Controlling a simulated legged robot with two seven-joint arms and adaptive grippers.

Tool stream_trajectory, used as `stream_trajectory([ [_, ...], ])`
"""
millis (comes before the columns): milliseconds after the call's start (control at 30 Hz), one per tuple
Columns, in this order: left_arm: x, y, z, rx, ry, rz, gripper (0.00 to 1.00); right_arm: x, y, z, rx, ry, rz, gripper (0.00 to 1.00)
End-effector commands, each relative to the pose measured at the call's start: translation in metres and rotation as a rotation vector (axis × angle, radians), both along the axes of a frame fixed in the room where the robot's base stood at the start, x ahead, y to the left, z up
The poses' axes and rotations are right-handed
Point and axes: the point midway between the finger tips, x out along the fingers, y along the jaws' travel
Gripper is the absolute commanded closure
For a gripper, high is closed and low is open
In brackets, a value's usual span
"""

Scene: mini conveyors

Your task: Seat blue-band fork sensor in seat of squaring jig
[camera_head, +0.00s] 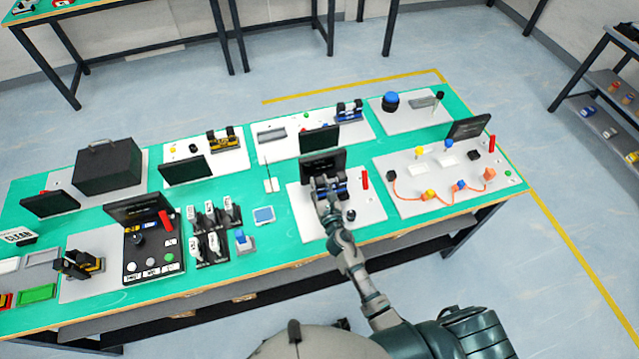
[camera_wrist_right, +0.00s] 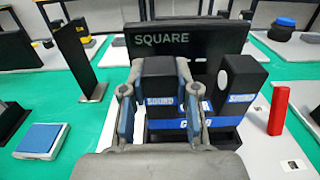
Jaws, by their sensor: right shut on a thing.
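The squaring jig is marked by a dark panel (camera_head: 322,162) on a white board (camera_head: 302,212); in the right wrist view the panel (camera_wrist_right: 195,42) reads SQUARE. The fork sensor (camera_wrist_right: 238,108) is black with two upright prongs and blue bands, standing in front of that panel. It also shows in the head view (camera_head: 342,188). My right gripper (camera_wrist_right: 158,95) is shut on the sensor's left prong, one finger on each side. In the head view my right gripper (camera_head: 325,184) hides part of the sensor. The seat is hidden beneath the sensor, so I cannot tell whether it touches. My left gripper is out of view.
A red post (camera_head: 364,180) stands right of the sensor and a black knob (camera_head: 350,215) in front. A blue-topped block (camera_head: 244,241) and several white-and-black units (camera_head: 213,215) lie to the left. A board with orange cabling (camera_head: 440,190) is on the right.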

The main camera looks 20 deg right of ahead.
Motion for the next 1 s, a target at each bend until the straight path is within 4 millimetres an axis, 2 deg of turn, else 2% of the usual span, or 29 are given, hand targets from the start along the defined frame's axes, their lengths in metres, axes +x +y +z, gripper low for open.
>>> stream_trajectory([
  [667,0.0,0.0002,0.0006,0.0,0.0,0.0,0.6,0.0003,0.0,0.0007,0.0,-0.002,0.0,1.0],
  [1000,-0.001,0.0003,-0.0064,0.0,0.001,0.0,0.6,0.0003,0.0,-0.0066,0.0,-0.002,0.0,1.0],
])
